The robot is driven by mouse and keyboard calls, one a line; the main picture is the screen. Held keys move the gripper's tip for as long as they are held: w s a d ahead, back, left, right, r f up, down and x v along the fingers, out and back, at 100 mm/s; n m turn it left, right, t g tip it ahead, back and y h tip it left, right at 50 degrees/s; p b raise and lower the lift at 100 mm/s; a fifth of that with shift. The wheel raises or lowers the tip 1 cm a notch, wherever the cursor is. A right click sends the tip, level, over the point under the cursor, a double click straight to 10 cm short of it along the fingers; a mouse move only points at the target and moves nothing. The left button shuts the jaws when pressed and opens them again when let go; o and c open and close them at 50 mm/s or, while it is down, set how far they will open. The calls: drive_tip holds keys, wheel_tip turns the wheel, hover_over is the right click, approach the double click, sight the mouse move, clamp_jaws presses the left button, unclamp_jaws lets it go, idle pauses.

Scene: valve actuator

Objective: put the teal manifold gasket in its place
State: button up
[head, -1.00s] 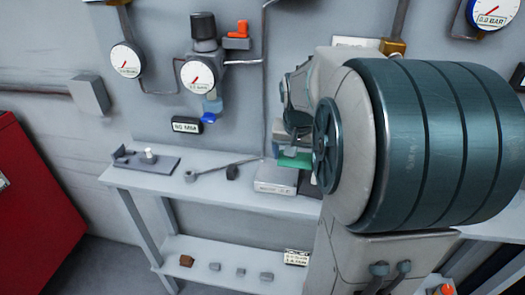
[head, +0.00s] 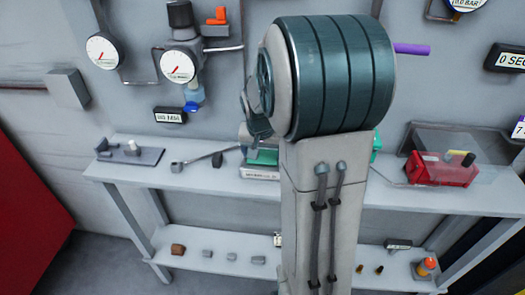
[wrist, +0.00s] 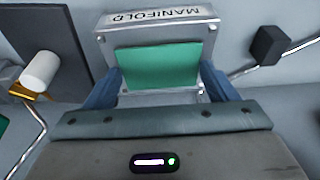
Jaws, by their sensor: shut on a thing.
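The teal manifold gasket (wrist: 158,65) is a flat green rectangle between the two blue fingers of my gripper (wrist: 159,84). In the wrist view it lies over the face of a grey block marked MANIFOLD (wrist: 163,18), inside the block's rim as seen. I cannot tell whether it touches the block. In the head view the gasket (head: 265,156) shows as a green strip just above the manifold block (head: 258,173) on the bench, and my arm hides most of the gripper.
A small dark block (wrist: 268,45) with a rod stands beside the manifold. A red box (head: 442,170) under a clear cover is at the right. Gauges and pipes line the wall behind.

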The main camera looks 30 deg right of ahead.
drive_tip(key=shift+f, duration=0.25)
drive_tip(key=o, duration=0.9)
drive_tip(key=shift+r, duration=0.1)
drive_tip(key=shift+o, duration=0.2)
drive_tip(key=shift+r, duration=0.65)
drive_tip(key=v, duration=1)
drive_tip(key=s+a+f+n, duration=0.2)
drive_tip(key=s+a+n, duration=0.1)
drive_tip(key=s+a, duration=0.3)
drive_tip(key=s+a+f+n+y, duration=0.1)
drive_tip(key=s+a+f+n, duration=0.1)
drive_tip(key=s+a, duration=0.4)
drive_tip(key=s+n, duration=0.1)
drive_tip(key=s, duration=0.3)
drive_tip(key=shift+s+a+n+t+y, duration=0.15)
drive_tip(key=shift+s+n+t+y, duration=0.15)
drive_tip(key=shift+n, duration=0.1)
